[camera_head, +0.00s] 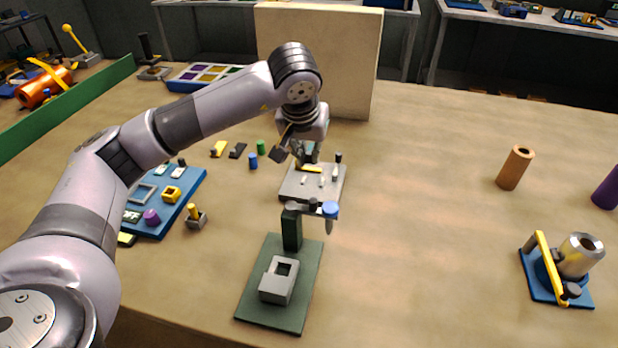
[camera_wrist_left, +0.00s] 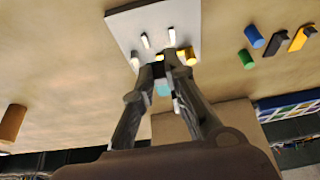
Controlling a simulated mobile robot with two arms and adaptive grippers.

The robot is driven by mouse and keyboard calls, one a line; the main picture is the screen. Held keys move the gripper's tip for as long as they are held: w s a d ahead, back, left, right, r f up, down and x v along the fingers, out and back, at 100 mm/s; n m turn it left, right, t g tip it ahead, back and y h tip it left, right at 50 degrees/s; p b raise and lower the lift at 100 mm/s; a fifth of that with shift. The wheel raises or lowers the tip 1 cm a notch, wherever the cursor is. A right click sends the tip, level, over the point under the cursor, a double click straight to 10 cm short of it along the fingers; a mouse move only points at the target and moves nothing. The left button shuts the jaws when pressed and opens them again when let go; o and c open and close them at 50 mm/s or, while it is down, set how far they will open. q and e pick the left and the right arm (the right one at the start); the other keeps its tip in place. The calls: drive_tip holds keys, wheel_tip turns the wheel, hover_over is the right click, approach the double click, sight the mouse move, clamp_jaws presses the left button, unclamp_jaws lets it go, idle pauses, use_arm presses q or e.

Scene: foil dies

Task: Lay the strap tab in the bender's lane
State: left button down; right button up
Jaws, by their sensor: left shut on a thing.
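The strap tab appears to be the small yellow strip (camera_head: 312,169) at the tips of my left gripper (camera_head: 306,162). The gripper is shut on it, low over the bender, a light grey plate (camera_head: 300,192) with several short upright pins. In the left wrist view, the strip's yellow end (camera_wrist_left: 187,56) shows beside the closed fingertips (camera_wrist_left: 163,68), over the edge of the plate (camera_wrist_left: 122,24). The fingers hide its middle. I cannot tell whether it touches the plate or lies between the pins. My right gripper is not in view.
A green-based press (camera_head: 255,309) stands just in front of the bender. A blue tray (camera_head: 190,197) with small parts lies left. A pale upright block (camera_head: 325,60) stands behind. Small blue and green cylinders (camera_head: 253,161) lie left of the bender. The table to the right is mostly clear.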

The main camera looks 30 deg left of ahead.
use_arm(q)
wheel_tip(320, 180, down, 4)
drive_tip(key=shift+r, duration=0.1)
wheel_tip(320, 180, down, 4)
drive_tip(key=shift+r, duration=0.15)
drive_tip(key=shift+f+b, duration=0.45)
drive_tip(key=shift+f, duration=0.15)
drive_tip(key=c, duration=1.6)
unclamp_jaws()
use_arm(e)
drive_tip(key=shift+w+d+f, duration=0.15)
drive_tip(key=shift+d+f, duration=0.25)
use_arm(q)
drive_tip(key=shift+r, duration=0.1)
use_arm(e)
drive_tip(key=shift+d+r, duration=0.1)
use_arm(q)
drive_tip(key=shift+r+p, duration=0.2)
drive_tip(key=shift+p, duration=0.1)
drive_tip(key=v, duration=1.2)
drive_tip(key=shift+r, duration=0.35)
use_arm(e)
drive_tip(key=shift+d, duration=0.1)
